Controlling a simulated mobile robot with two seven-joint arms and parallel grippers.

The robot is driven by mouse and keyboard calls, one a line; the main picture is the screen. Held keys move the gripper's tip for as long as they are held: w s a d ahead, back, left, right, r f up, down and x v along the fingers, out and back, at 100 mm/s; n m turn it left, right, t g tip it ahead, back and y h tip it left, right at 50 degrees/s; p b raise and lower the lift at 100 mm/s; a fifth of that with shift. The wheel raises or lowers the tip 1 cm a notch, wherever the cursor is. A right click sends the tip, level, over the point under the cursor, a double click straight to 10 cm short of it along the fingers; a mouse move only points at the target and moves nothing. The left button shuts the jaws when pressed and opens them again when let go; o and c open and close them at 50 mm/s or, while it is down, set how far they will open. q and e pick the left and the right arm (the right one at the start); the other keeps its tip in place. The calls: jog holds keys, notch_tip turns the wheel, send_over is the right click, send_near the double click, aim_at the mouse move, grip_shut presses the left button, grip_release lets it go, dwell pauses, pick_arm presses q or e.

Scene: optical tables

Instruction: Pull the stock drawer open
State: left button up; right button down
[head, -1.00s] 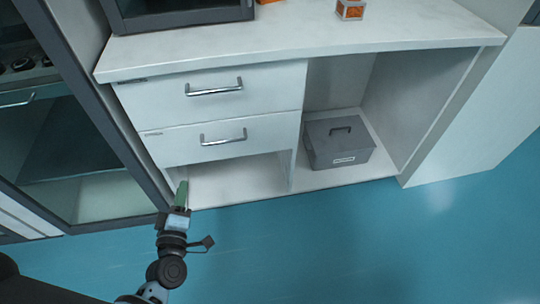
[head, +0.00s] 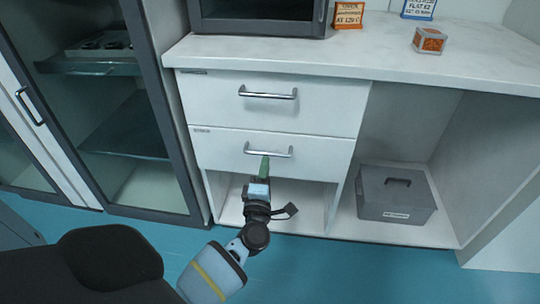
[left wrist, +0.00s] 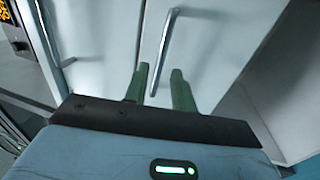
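Two white drawers sit one above the other under the counter; their labels are too small to read, so I cannot tell which is the stock drawer. The upper drawer (head: 270,108) and the lower drawer (head: 230,158) both look shut, each with a metal bar handle. My left gripper (head: 265,164) is at the lower handle (head: 285,154). In the left wrist view the green fingers of my left gripper (left wrist: 160,70) are apart, with the bar handle (left wrist: 167,38) running across the gap between them. I cannot tell whether they touch it. My right gripper is out of view.
Below the drawers is an open shelf space. A grey lidded box (head: 396,196) stands in the open bay to the right. A glass-fronted cabinet (head: 122,130) stands on the left. Signs and a small orange box (head: 429,41) are on the counter (head: 380,55).

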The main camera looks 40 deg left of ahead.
aim_at(268, 154)
pick_arm(q)
jog(key=shift+b+x, duration=0.45)
jog(key=shift+x, duration=2.3)
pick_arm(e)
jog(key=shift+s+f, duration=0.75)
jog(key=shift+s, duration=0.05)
pick_arm(q)
jog(key=c, duration=0.5)
jog(key=shift+d, duration=0.1)
grip_shut()
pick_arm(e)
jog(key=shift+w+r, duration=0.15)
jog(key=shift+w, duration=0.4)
